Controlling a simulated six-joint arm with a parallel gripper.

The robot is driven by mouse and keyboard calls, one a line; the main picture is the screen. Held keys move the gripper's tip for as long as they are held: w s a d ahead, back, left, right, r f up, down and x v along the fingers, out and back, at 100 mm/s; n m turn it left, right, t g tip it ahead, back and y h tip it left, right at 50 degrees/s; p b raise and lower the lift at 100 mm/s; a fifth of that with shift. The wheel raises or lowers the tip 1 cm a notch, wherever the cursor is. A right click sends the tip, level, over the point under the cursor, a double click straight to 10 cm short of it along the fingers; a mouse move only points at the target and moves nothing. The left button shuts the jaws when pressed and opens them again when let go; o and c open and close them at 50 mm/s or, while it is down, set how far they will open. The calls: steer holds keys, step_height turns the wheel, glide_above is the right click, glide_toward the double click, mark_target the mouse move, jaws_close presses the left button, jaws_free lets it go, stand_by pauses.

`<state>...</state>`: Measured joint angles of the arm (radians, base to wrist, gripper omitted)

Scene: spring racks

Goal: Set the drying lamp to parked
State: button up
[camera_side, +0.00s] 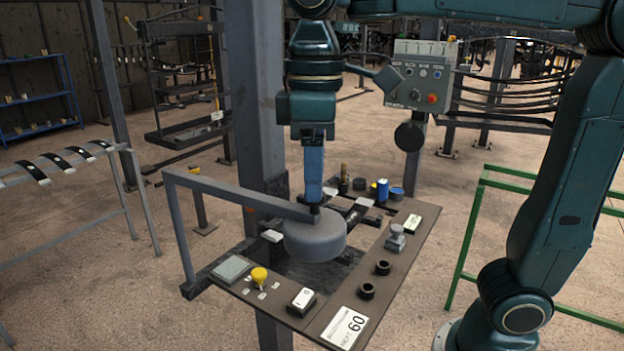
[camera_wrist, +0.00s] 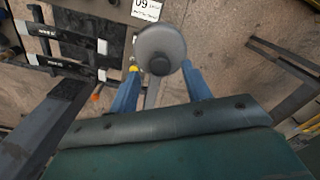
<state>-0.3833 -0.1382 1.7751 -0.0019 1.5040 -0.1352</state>
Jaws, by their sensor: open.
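The drying lamp is a grey round head (camera_side: 315,238) on a grey bar (camera_side: 240,196) that runs from an upright frame at the left. The head hangs over the middle of the dark work board (camera_side: 268,300). My gripper (camera_side: 314,204) points down at the top of the lamp head. In the wrist view the lamp head (camera_wrist: 161,42) has a dark knob (camera_wrist: 160,65) on it. The blue fingers of my gripper (camera_wrist: 160,69) are spread, one on each side of the knob, with gaps showing. Whether the fingertips reach down to the knob's height I cannot tell.
The board carries a yellow knob (camera_side: 259,276), a white switch (camera_side: 302,299), a "60" card (camera_side: 344,327), black rings and a grey button (camera_side: 395,238). A steel post (camera_side: 257,100) stands behind the lamp. A control box (camera_side: 420,76) stands behind right.

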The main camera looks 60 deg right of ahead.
steer(key=shift+f, duration=1)
jaws_close()
